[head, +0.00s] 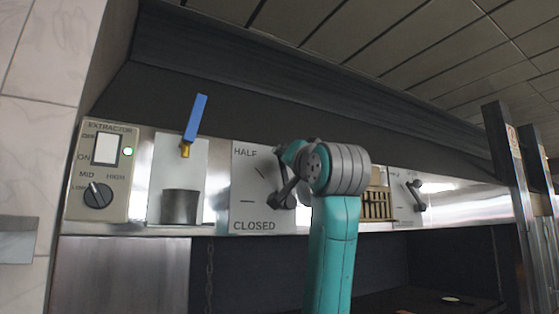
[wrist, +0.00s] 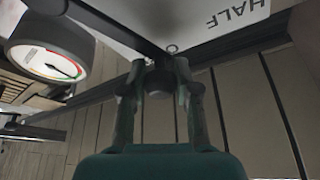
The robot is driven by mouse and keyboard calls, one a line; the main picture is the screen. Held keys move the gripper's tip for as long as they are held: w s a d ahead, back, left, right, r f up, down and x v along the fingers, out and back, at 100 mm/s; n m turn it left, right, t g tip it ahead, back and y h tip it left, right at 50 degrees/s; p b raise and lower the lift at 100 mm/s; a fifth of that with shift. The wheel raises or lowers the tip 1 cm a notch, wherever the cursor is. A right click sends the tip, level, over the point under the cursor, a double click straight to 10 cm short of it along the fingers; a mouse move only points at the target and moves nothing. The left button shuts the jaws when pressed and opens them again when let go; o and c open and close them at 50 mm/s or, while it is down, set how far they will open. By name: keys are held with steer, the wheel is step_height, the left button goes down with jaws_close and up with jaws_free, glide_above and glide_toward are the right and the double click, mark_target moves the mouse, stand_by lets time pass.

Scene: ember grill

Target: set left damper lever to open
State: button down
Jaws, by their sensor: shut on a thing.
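The left damper plate (head: 251,187) shows HALF at its upper left and CLOSED along its bottom; its right part is hidden behind my arm. In the wrist view, the dark left damper lever (wrist: 112,28) runs from the upper left down to my gripper (wrist: 158,78). My gripper's two fingers are shut on the lever's end. The HALF label (wrist: 238,14) shows at the top right of that view. In the head view, my wrist covers most of the lever and the fingertips, so the lever's exact setting cannot be told.
A round gauge (wrist: 44,62) with a red and green scale is close to the lever. An extractor switch panel (head: 103,172), a blue-handled tap (head: 195,118) and a metal cup (head: 181,206) are to the left. A second damper lever (head: 416,194) is to the right.

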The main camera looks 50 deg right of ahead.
steer(key=shift+s+d+r+m+g+h, duration=0.1)
steer(key=shift+s+d+m+g+h, duration=0.2)
steer(key=shift+d+m, duration=0.5)
steer(key=shift+s+d+r+m+g+h, duration=0.1)
steer(key=shift+d+m+g+h, duration=0.35)
steer(key=shift+m, duration=0.65)
steer(key=c, duration=0.8)
jaws_free()
steer(key=shift+d, duration=0.1)
steer(key=v, duration=1.2)
